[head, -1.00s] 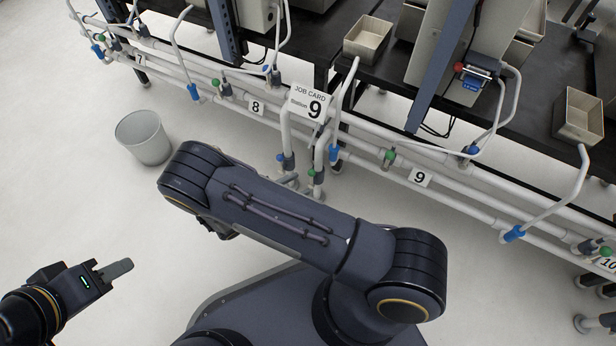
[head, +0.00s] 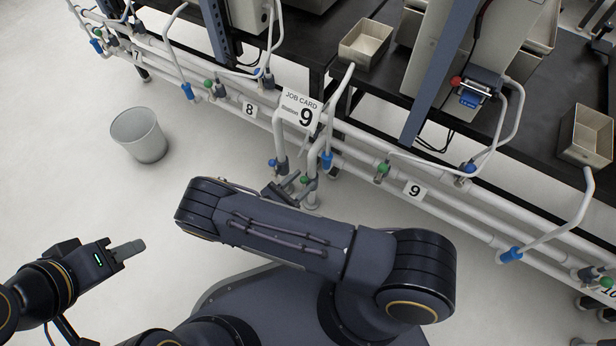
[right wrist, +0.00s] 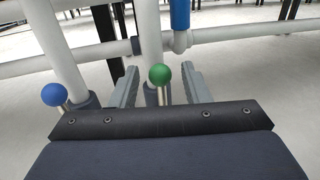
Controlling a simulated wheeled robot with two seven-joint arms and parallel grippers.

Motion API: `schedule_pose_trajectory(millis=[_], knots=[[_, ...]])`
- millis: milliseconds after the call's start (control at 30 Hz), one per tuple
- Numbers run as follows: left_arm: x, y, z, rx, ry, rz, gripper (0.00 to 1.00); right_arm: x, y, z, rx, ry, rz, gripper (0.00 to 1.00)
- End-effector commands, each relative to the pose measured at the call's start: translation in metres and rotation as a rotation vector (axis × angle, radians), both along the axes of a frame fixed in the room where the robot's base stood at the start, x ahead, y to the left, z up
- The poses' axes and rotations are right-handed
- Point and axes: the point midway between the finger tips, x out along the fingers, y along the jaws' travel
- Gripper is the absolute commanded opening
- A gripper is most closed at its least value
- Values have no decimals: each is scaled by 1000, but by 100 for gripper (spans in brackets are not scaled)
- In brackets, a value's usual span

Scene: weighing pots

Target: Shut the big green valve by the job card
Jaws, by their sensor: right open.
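The job card (head: 302,108), marked Station 9, is on the pipe rack at top centre of the head view. Below it, a green valve ball (head: 303,181) sits on an upright pipe. In the right wrist view the green ball (right wrist: 159,75) on its metal stem is between the fingers of my right gripper (right wrist: 160,69), with visible gaps on both sides. In the head view my right gripper (head: 293,186) is beside the valve, partly hidden by my arm. My left gripper (head: 132,249) is over clear floor at lower left, seen edge-on.
A blue valve ball (right wrist: 54,95) stands left of the green one. A waste bin (head: 139,134) stands on the floor, left. Floor around it is clear.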

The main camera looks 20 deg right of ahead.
Motion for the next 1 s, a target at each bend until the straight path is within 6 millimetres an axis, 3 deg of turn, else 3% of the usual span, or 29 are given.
schedule_pose_trajectory(millis=[200, 533, 833, 1000], knots=[[0, 0, 0, 0, 0, 0, 36, 0, 0, 0, 1, 0, 0, 41], [0, 0, 0, 0, 0, 0, 36, 0, 0, 0, 1, 0, 0, 0], [0, 0, 1, 0, 0, 0, 36, 0, -2, 0, 5, -5, 0, 0], [0, 0, 5, 0, 0, 0, 36, -1, -14, 1, 29, -38, -1, 0]])
